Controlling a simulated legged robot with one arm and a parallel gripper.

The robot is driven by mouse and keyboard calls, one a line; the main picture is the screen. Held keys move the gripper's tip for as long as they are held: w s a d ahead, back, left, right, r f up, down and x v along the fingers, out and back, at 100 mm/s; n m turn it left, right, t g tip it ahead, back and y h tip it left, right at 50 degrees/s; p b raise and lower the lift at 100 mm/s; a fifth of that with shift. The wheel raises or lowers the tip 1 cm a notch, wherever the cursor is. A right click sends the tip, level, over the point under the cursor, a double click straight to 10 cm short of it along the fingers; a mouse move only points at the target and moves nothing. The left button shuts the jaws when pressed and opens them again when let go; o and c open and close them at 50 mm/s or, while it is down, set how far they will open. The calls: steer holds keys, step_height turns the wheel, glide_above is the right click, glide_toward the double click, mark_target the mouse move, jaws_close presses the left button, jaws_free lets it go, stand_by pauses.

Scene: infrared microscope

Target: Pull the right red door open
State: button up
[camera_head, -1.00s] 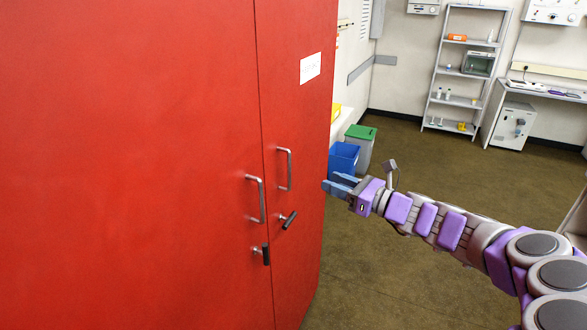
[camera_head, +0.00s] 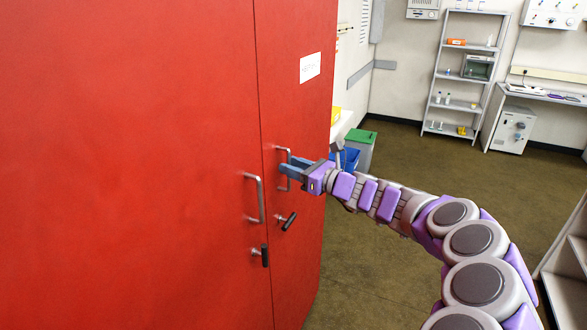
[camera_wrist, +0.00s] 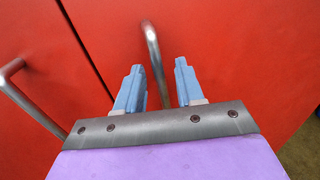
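The right red door (camera_head: 300,110) is flush with the left red door (camera_head: 130,150). A thin seam runs between them, and I see no gap. The right door's metal bar handle (camera_head: 288,154) stands upright; it also shows in the wrist view (camera_wrist: 154,52). My gripper (camera_head: 286,170) is at this handle. In the wrist view the two blue fingers (camera_wrist: 160,75) are spread apart, with the bar between them. I cannot tell whether either finger touches the bar. The left door's handle (camera_head: 260,198) is to the left, clear of the fingers.
Two black-handled latches (camera_head: 288,221) (camera_head: 260,254) stick out below the handles. A blue bin (camera_head: 347,158) and a green-lidded bin (camera_head: 361,140) stand behind my arm. Grey shelves (camera_head: 460,75) are at the back wall.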

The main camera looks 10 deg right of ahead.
steer(key=shift+c, duration=0.4)
jaws_close()
stand_by(0.4)
